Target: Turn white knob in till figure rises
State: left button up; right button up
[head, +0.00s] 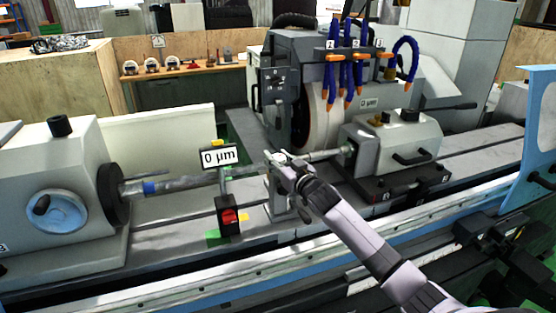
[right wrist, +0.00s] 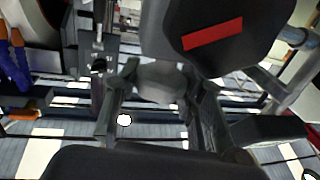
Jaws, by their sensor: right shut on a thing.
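My right gripper (head: 290,173) reaches in from the lower right in the head view, at the steady rest (head: 277,197) beside the long shaft (head: 195,181). It is shut on the white knob, which it mostly hides in that view. In the right wrist view a pale rounded piece, apparently the knob (right wrist: 160,82), sits between the two dark fingers. The figure on the upright sign (head: 219,157) left of the gripper reads 0 µm. A smaller label (head: 369,103) on the grinding wheel guard also reads 0 µm. My left gripper is out of view.
Blue hoses (head: 351,65) hang over the wheel. A bench (head: 185,70) stands behind.

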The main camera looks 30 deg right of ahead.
jog(key=m+h, duration=0.1)
jog(key=h, duration=0.1)
jog(key=m+h+b, duration=0.1)
jog(key=h, duration=0.1)
jog(key=shift+a+f+m+g, duration=0.15)
jog(key=shift+f+m+g, duration=0.05)
jog(key=shift+m+g, duration=0.2)
jog(key=m+g+h+b, duration=0.1)
jog(key=h+b, duration=0.1)
jog(key=b, duration=0.1)
jog(key=shift+m+h, duration=0.3)
jog(key=shift+m, duration=0.1)
jog(key=shift+r+h, duration=0.15)
jog(key=shift+h, duration=0.35)
jog(key=shift+m+g+b, duration=0.3)
jog(key=shift+r, duration=0.1)
jog(key=o, duration=1.2)
jog(key=shift+s, duration=0.1)
jog(key=v, duration=1.1)
jog(key=shift+s, duration=0.35)
